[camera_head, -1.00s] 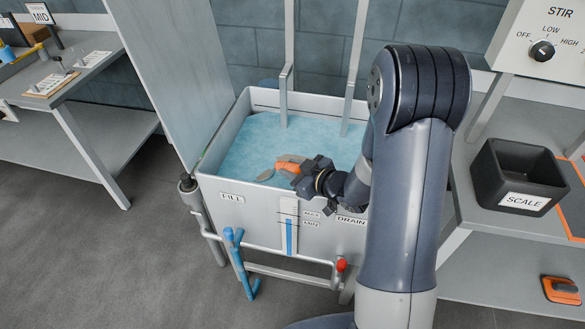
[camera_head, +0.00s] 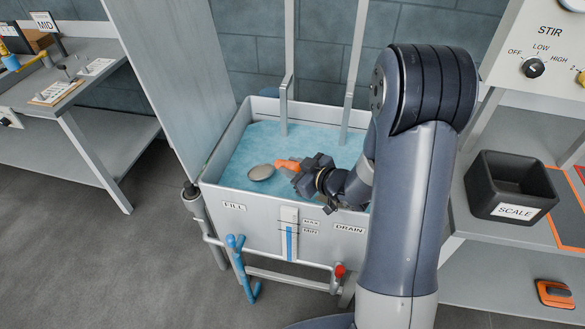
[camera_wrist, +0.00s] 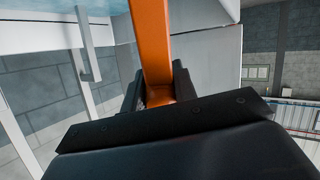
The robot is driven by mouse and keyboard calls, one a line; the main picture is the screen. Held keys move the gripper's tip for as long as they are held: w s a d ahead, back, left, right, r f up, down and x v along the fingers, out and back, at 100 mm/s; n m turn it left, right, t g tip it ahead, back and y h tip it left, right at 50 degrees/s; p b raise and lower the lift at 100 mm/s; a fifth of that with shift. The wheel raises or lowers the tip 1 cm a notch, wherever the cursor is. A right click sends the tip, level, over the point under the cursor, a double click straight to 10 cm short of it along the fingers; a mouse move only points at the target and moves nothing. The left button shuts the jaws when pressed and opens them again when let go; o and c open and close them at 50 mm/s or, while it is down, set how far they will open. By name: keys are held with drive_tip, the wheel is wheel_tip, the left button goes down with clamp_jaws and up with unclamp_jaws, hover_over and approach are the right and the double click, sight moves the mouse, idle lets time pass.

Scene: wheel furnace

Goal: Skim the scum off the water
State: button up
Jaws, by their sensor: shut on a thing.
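The skimmer has a grey oval head (camera_head: 261,173) and an orange handle (camera_head: 287,164). My gripper (camera_head: 300,174) is shut on the handle, near the tank's front wall. The orange handle also shows in the wrist view (camera_wrist: 152,45), between the dark fingers of my gripper (camera_wrist: 160,92). The skimmer's head is out of the wrist view. In the head view it overlaps the pale blue water (camera_head: 245,150) at the front left of the tank (camera_head: 262,205); I cannot tell whether it touches the surface. No scum stands out clearly on the water.
Two upright grey bars (camera_head: 350,90) reach into the tank. A tall panel (camera_head: 165,80) stands at its left. A black SCALE bin (camera_head: 515,185) sits on the right bench. A STIR dial (camera_head: 533,67) is above. A blue FILL lever (camera_head: 240,265) and red-ended DRAIN lever (camera_head: 340,270) are in front.

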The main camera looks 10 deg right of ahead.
wheel_tip(320, 180, up, 12)
drive_tip(key=p, duration=0.9)
drive_tip(key=shift+f, duration=0.15)
idle(1.3)
